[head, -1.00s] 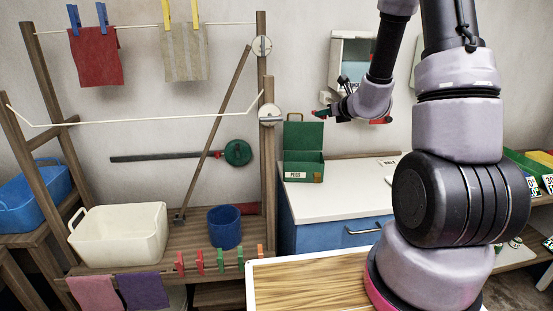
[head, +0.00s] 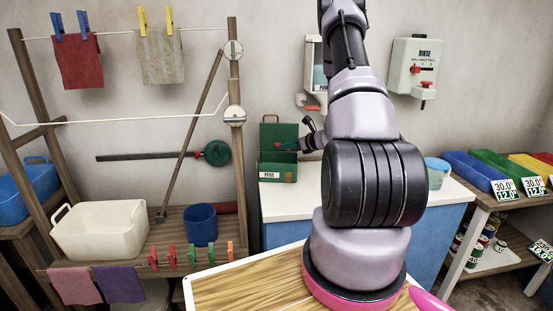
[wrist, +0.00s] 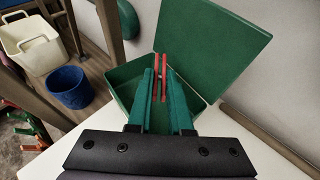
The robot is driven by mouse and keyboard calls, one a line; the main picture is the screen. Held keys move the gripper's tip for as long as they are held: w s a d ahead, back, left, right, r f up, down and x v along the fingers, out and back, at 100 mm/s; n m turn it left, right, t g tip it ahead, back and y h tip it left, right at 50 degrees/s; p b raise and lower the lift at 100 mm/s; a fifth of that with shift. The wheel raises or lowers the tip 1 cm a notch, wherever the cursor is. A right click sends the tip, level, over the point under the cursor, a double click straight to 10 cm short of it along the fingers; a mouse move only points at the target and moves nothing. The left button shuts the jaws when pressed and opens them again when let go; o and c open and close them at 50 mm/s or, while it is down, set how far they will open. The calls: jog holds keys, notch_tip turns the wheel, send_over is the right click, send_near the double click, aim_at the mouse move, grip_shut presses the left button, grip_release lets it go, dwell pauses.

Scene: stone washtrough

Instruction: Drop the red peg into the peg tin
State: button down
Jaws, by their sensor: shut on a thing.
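The peg tin (head: 278,170) is a green box with its lid raised, standing on the white counter and labelled PEGS. It also shows in the wrist view (wrist: 124,72), where its open inside lies beneath my fingers. My gripper (head: 284,147) is over the tin, in front of the raised lid. In the wrist view my gripper's green fingers (wrist: 162,72) are shut on the red peg (wrist: 161,80), which points away from me over the tin. How far the peg's tip is above the tin's floor I cannot tell.
A white basin (head: 100,230) and a blue bucket (head: 201,226) stand on the wooden bench at left. Several red, green and orange pegs (head: 192,255) clip to its front edge. A wooden post (head: 236,150) stands left of the tin. The counter (head: 290,204) is clear in front.

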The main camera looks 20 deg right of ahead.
jog(key=shift+f, duration=2.05)
jog(key=c, duration=0.8)
grip_release()
jog(key=shift+o, duration=0.2)
jog(key=shift+s+d, duration=0.1)
jog(key=v, duration=1)
jog(key=shift+s, duration=0.3)
jog(key=shift+d, duration=0.1)
